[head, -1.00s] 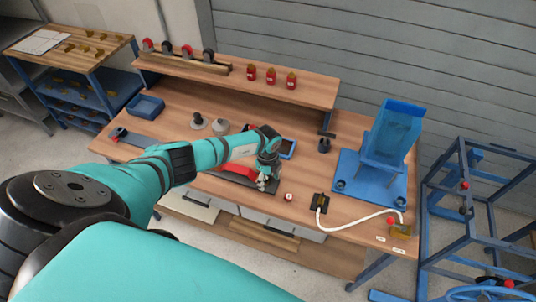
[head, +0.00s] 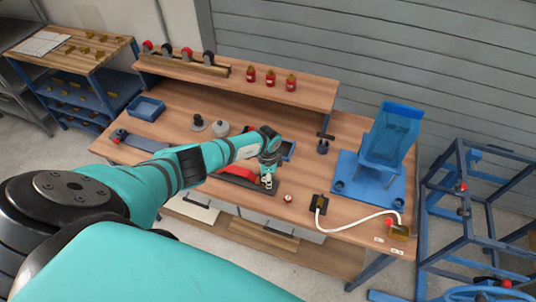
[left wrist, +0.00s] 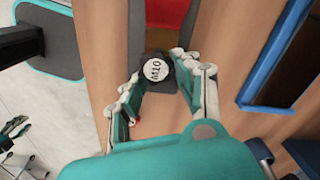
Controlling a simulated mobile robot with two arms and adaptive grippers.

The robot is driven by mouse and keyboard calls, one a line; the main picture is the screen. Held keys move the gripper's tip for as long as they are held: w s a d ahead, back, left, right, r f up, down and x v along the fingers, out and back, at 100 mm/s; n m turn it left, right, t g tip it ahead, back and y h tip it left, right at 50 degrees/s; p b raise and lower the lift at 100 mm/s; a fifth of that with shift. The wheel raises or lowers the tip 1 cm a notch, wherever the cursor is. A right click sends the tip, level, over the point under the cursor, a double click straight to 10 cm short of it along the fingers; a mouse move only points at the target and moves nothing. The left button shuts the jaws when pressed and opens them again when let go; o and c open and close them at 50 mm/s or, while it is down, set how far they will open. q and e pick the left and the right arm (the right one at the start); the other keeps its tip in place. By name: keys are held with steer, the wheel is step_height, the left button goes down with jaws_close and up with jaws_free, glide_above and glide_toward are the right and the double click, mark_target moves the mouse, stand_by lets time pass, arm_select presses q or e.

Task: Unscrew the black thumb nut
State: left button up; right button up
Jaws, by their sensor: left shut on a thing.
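The black thumb nut (left wrist: 157,71) has a round white face with dark lettering that looks like M10. It sits at the end of a dark fixture with a red part (left wrist: 170,12), centred in the left wrist view. My left gripper (left wrist: 160,80) has its fingertips closed against opposite sides of the nut. In the head view my left gripper (head: 267,181) points down at the dark base (head: 262,187) near the front edge of the workbench, hiding the nut. The red part (head: 237,172) lies just left of it there.
A blue-rimmed tray (head: 289,150) lies behind the gripper. A small white-and-red piece (head: 289,198) and a black block with a white hose (head: 345,228) lie to the right. A blue fixture (head: 390,135) stands farther right. Red bottles (head: 271,76) stand on the back shelf.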

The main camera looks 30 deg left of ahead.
arm_select(q)
steer(key=n, duration=0.5)
steer(key=shift+w+a, duration=0.1)
steer(key=shift+a, duration=0.2)
steer(key=o, duration=1)
steer(key=m, duration=0.3)
steer(key=shift+d+m, duration=0.15)
steer(key=shift+m, duration=0.25)
steer(key=m, duration=0.3)
steer(key=shift+s+d+b, duration=0.15)
steer(key=shift+s+b, duration=0.1)
steer(key=shift+b, duration=0.05)
steer(key=m, duration=0.6)
steer(key=shift+s+d+m+b, duration=0.2)
steer(key=shift+s+m+b, duration=0.05)
steer(key=shift+m+b, duration=0.1)
